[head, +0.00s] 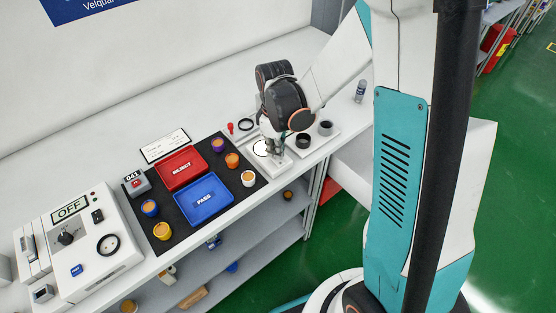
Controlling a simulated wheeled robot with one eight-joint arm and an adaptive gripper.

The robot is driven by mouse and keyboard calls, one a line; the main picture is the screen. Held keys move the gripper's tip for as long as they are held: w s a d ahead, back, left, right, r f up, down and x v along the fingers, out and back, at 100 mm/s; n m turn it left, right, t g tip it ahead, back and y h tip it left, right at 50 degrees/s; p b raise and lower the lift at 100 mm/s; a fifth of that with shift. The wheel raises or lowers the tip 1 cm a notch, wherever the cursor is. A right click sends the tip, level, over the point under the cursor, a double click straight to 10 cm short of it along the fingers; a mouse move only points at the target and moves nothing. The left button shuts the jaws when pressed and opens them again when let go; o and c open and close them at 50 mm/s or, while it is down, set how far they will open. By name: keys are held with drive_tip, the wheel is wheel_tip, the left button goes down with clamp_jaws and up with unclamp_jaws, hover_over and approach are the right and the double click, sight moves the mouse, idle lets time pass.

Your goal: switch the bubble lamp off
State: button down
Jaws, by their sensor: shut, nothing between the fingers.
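A small white panel with a pale, bright round disc (260,148) lies on the bench at the right; it looks like the bubble lamp, lit, though I cannot be sure. My gripper (273,152) is shut and empty, pointing down over the right side of this panel. The fingertips are at or just above its surface; I cannot tell whether they touch. The gripper hides part of the panel, and no lamp switch can be made out there.
A control box (82,245) with an OFF display and a knob stands at the left. A dark mat (226,200) holds a red REJECT tray (181,151), a blue PASS tray (205,220) and several small cups.

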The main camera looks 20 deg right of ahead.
drive_tip(key=shift+f+b, duration=0.4)
drive_tip(key=shift+f, duration=0.15)
drive_tip(key=shift+r, duration=0.1)
drive_tip(key=shift+r+p, duration=2.4)
drive_tip(key=shift+r, duration=1.05)
